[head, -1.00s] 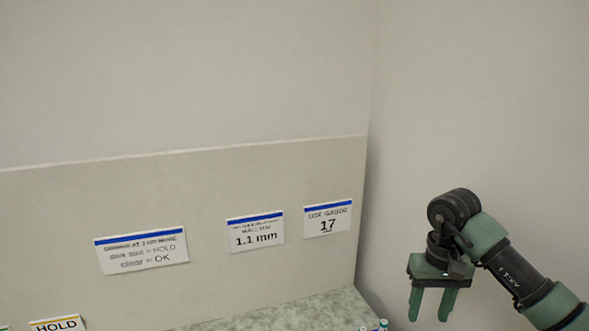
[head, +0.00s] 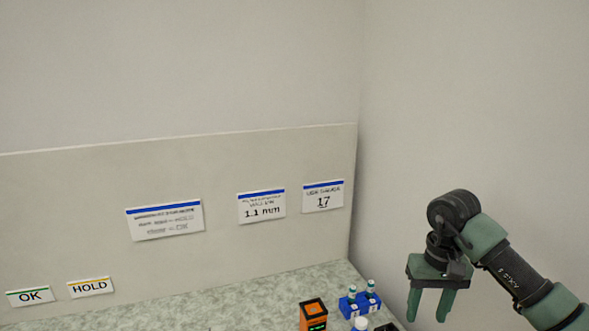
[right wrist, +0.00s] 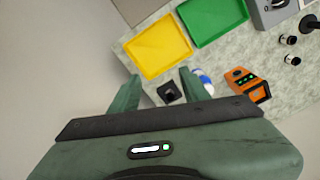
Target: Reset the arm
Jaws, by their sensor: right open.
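My right gripper (head: 432,303) hangs at the right of the head view with its two green fingers pointing down, apart and empty. It is at the right of the bench, in front of the bare side wall. In the right wrist view its fingers (right wrist: 158,88) are spread, with a small black block (right wrist: 170,92) visible beyond and between them. My left gripper is in neither view.
The speckled bench (head: 235,300) holds an orange device (head: 313,315) and a blue rack (head: 360,303) with white-capped vials. The right wrist view shows a yellow tray (right wrist: 158,46) and a green tray (right wrist: 212,20). OK (head: 30,296) and HOLD (head: 90,287) signs are on the back panel.

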